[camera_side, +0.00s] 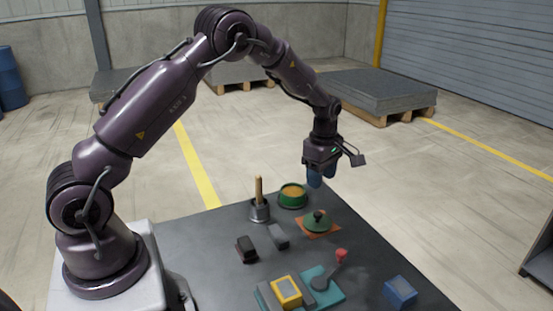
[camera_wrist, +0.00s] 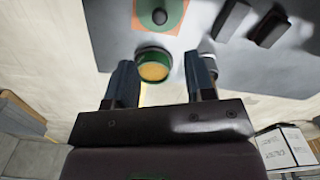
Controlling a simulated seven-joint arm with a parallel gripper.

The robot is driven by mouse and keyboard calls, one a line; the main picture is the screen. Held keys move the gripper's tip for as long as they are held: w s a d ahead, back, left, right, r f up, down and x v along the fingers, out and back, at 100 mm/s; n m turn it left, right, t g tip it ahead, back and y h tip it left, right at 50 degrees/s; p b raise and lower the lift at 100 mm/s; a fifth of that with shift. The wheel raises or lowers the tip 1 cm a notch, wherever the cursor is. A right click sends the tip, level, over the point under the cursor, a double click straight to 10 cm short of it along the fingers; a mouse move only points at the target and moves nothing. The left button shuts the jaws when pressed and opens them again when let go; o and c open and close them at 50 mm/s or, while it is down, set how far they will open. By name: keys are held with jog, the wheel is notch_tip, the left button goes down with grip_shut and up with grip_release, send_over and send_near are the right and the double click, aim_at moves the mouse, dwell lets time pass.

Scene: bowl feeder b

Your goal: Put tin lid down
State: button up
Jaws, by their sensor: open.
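The tin lid (camera_side: 317,223) is a green, shallow cone with a dark knob. It lies on a square orange mat (camera_side: 303,229), and it also shows at the top of the wrist view (camera_wrist: 163,7). The green tin (camera_side: 292,201) stands uncovered behind and left of the lid, with yellowish contents; the wrist view shows it too (camera_wrist: 154,65). My gripper (camera_side: 321,178) is open and empty, raised above the far edge of the table, apart from both lid and tin. In the wrist view the tin appears between my two fingers, beyond them.
A grey pot with a wooden stick (camera_side: 260,210) stands left of the tin. A dark block (camera_side: 246,250) and a grey block (camera_side: 278,236) lie nearer. A teal base (camera_side: 323,297) with a red-knobbed lever and a blue box (camera_side: 400,292) sit at the front. Air around my gripper is clear.

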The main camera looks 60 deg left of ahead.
jog(key=s+d+r+m+t, duration=0.1)
jog(key=s+d+r+m, duration=0.3)
jog(key=r, duration=0.5)
jog(key=s+d+r+m+t, duration=0.25)
jog(key=s+r+m, duration=0.35)
jog(key=r, duration=0.3)
jog(key=s+d+r+m+t, duration=0.1)
jog(key=s+d+m, duration=0.1)
jog(key=s+m, duration=0.4)
jog(key=s+d+r+m+t, duration=0.1)
jog(key=s+d+r+m, duration=0.1)
jog(key=s+m, duration=0.4)
jog(key=s+d, duration=0.1)
jog(key=s, duration=0.4)
jog(key=shift+s+r, duration=0.15)
jog(key=shift+r, duration=0.15)
